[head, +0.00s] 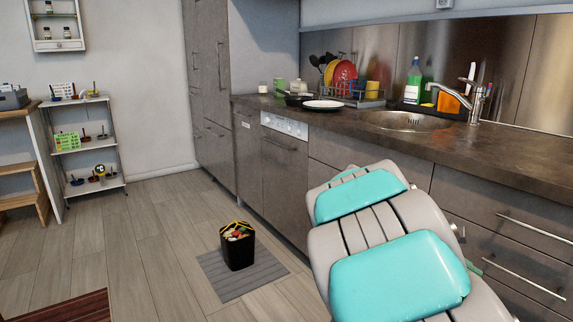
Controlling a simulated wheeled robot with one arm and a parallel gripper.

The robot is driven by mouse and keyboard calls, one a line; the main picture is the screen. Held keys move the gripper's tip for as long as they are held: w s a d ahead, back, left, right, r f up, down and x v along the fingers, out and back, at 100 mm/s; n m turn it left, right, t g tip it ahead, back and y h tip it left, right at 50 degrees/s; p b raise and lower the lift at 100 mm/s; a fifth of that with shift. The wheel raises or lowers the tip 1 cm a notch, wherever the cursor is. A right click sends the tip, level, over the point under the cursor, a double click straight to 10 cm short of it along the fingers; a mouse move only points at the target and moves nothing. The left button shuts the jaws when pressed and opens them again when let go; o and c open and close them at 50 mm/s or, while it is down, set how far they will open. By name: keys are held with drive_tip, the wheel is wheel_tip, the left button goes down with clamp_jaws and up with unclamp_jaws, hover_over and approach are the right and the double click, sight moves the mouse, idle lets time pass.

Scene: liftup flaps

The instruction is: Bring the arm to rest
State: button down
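My arm (385,245), grey with turquoise pads, shows at the lower right in the head view. It reaches up from the bottom edge in front of the kitchen drawers. Its upper end lies before the lower cabinet fronts, below the counter edge. My gripper is not visible, so its state and anything in it cannot be seen.
The counter (340,118) holds a sink (410,121), a white plate (323,105) and a dish rack (350,97). A black bin (238,252) with colourful contents stands on a grey mat (222,279). A shelf (92,154) stands at left. Floor between is clear.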

drive_tip(key=s+a+f+m+y, duration=0.2)
drive_tip(key=s+a+f+y, duration=0.1)
drive_tip(key=s+a, duration=0.4)
drive_tip(key=s+a+f+m+y, duration=0.3)
drive_tip(key=s+a, duration=0.5)
drive_tip(key=s, duration=0.3)
drive_tip(key=s+a+f+m+y, duration=0.3)
drive_tip(key=s+a+f+y, duration=0.1)
drive_tip(key=s+a, duration=0.3)
drive_tip(key=shift+s+a+f+g+y, duration=0.2)
drive_tip(key=shift+s+g+y, duration=0.2)
drive_tip(key=shift+s+y, duration=0.5)
drive_tip(key=shift+s, duration=0.2)
